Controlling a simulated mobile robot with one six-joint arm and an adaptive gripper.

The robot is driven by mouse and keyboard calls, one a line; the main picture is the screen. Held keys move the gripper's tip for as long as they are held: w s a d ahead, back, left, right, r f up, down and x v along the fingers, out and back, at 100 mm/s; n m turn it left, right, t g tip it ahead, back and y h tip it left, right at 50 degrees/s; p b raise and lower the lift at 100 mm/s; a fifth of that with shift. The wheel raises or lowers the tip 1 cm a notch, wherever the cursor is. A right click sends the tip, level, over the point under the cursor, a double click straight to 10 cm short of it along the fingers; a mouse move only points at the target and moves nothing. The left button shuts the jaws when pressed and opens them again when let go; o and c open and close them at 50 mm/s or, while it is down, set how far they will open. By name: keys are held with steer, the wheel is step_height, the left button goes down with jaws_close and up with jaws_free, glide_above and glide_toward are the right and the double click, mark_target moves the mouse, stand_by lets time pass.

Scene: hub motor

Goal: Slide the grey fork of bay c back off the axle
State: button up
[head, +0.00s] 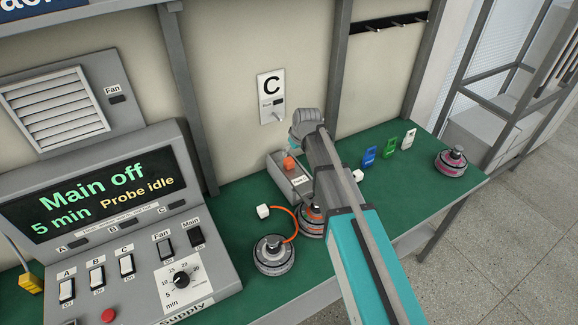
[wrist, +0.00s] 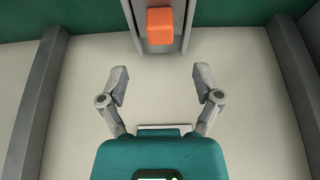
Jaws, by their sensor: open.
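A grey, slotted bay housing (head: 292,181) stands on the green bench below the C sign (head: 270,95). An orange block (head: 289,163) sits on it. In the wrist view the orange block (wrist: 160,26) sits between grey side rails at the top centre. I cannot clearly tell the grey fork or the axle apart from this housing. My gripper (wrist: 160,84) is open and empty, its two fingers spread wide. In the wrist view the orange block lies beyond the fingertips, roughly centred between them, and untouched. In the head view my arm hides the fingers.
Two hub motors (head: 274,256) (head: 312,221) stand near the bench front, an orange cable beside them. Another motor (head: 452,161) stands at the far right. The control console (head: 110,220) fills the left.

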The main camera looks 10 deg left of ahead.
mark_target(290, 160)
steer(key=shift+b+x, duration=3.95)
steer(key=shift+x, duration=0.6)
